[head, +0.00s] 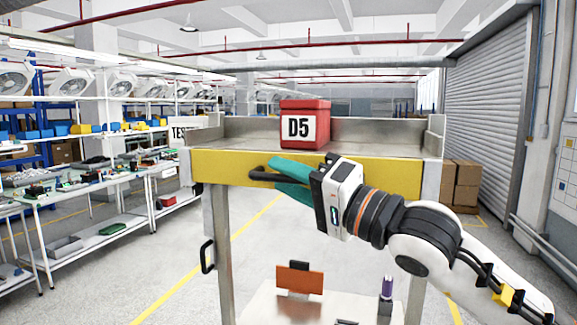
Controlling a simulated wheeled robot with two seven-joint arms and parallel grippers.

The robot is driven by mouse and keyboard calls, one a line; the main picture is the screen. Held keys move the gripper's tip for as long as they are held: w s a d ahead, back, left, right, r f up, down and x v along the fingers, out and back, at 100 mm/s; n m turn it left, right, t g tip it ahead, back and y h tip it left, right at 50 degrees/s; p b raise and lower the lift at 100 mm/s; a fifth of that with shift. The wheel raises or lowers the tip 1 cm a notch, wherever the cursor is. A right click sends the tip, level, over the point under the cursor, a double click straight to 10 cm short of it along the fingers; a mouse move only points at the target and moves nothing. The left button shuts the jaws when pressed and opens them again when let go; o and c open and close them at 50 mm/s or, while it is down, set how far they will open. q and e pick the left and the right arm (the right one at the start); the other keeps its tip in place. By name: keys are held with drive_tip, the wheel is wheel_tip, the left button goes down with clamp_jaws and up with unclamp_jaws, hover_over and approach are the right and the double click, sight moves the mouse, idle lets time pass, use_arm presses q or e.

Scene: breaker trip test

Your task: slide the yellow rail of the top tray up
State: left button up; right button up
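The yellow rail (222,168) is a wide band along the front of the metal top tray (240,132). It looks level and spans between the two posts. My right gripper (272,177) reaches in from the right, its teal fingers in front of the rail left of its middle. A dark bar-like piece shows between the fingers against the rail. I cannot tell whether the fingers grip it or only sit around it. A red box (304,122) labelled D5 stands on the tray. My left gripper is not in view.
A lower white shelf (262,304) holds an orange-brown plate (299,278) and a dark bottle-like item (386,290). A black handle (207,256) is on the left post. Workbenches (95,195) stand at left, cardboard boxes (462,184) behind at right. Floor between is clear.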

drive_tip(key=shift+w, duration=0.1)
drive_tip(key=shift+a, duration=0.1)
drive_tip(key=shift+c, duration=0.5)
clamp_jaws()
wheel_tip(320, 180, up, 5)
drive_tip(key=shift+f+b, duration=0.15)
drive_tip(key=shift+b, duration=0.5)
drive_tip(key=shift+r, duration=0.5)
drive_tip(key=shift+o, duration=0.3)
unclamp_jaws()
drive_tip(key=shift+o, duration=0.2)
drive_tip(key=shift+f, duration=0.1)
